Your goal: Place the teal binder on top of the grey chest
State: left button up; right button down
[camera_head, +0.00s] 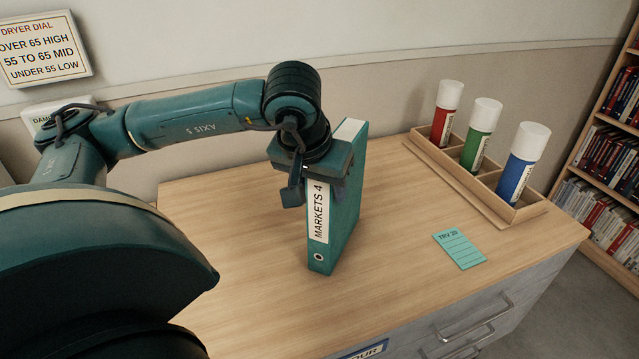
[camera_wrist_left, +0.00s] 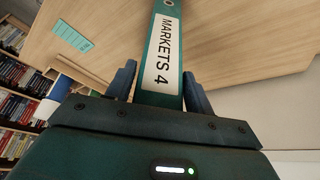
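The teal binder (camera_head: 345,215), with a white spine label "MARKETS 4", is upright over the wooden top (camera_head: 240,290) of the grey chest (camera_head: 500,325). Its lower edge looks to be at the top's surface; I cannot tell whether it touches. My left gripper (camera_head: 312,190) comes down at the binder's upper spine end. In the left wrist view the binder (camera_wrist_left: 162,55) lies between the two fingers of my left gripper (camera_wrist_left: 160,85), which sit close against both sides. One finger is hidden behind the binder in the head view. My right gripper is not in view.
A wooden rack (camera_head: 475,190) with red, green and blue capped canisters stands at the chest top's back right. A teal card (camera_head: 460,249) lies flat in front of it. A bookshelf (camera_head: 610,150) is at far right. The chest top's left part is clear.

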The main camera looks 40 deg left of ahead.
pick_arm(q)
jog(key=o, duration=0.3)
jog(key=p+v, duration=0.1)
jog(key=v, duration=1.1)
jog(key=shift+r, duration=0.2)
jog(key=shift+w, duration=0.1)
